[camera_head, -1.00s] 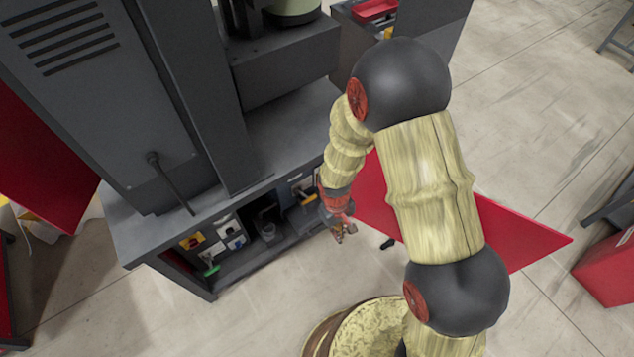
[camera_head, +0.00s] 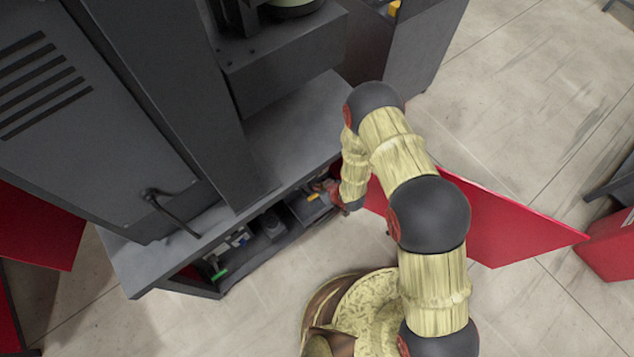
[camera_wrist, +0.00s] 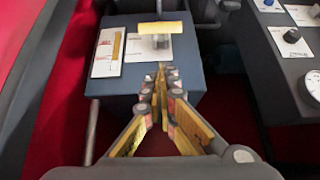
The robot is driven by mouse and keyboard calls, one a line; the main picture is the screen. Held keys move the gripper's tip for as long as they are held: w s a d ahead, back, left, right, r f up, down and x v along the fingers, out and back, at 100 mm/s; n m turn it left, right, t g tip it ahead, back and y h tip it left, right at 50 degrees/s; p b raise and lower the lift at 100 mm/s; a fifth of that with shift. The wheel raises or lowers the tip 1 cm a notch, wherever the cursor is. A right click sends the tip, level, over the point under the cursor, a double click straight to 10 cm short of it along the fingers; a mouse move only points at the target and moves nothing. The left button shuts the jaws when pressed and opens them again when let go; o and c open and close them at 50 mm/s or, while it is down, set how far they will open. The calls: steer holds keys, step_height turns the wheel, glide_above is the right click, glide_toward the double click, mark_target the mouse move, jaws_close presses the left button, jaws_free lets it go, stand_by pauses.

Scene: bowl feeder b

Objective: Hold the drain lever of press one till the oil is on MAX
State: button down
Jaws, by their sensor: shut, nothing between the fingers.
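In the wrist view my gripper (camera_wrist: 161,82) is shut and empty, its fingertips together in front of a blue-grey box (camera_wrist: 190,75). On the box's face, beyond the fingertips, is a yellow lever (camera_wrist: 160,28) on a grey hub over a white plate. Left of it is a white gauge plate (camera_wrist: 107,52) with a yellow strip and small red marks, too small to read. A gap seems to lie between fingertips and lever; contact is not clear. In the head view my gripper (camera_head: 328,188) is at the right end of the press's open lower bay, near the yellow lever (camera_head: 312,197).
A black knob (camera_wrist: 292,36) sits on a grey panel right of the box. A red door (camera_head: 500,225) stands open right of the bay. The grey press top (camera_head: 290,120) overhangs it. A green-handled part (camera_head: 219,274) is at the bay's left.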

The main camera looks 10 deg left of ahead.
steer(key=shift+w+a+r, duration=0.3)
steer(key=shift+a+r, duration=0.05)
steer(key=shift+r, duration=0.15)
steer(key=shift+f, duration=0.1)
steer(key=b, duration=0.3)
glide_above(313, 193)
steer(key=w+a, duration=0.3)
steer(key=f, duration=0.7)
steer(key=shift+s+d+f, duration=0.15)
steer(key=shift+s+d, duration=0.05)
steer(key=shift+s, duration=0.05)
steer(key=shift+s+d+f+b, duration=0.35)
steer(key=shift+s+d+f, duration=0.35)
steer(key=shift+d, duration=0.2)
steer(key=shift+s+d+f, duration=0.1)
steer(key=shift+s+d, duration=0.3)
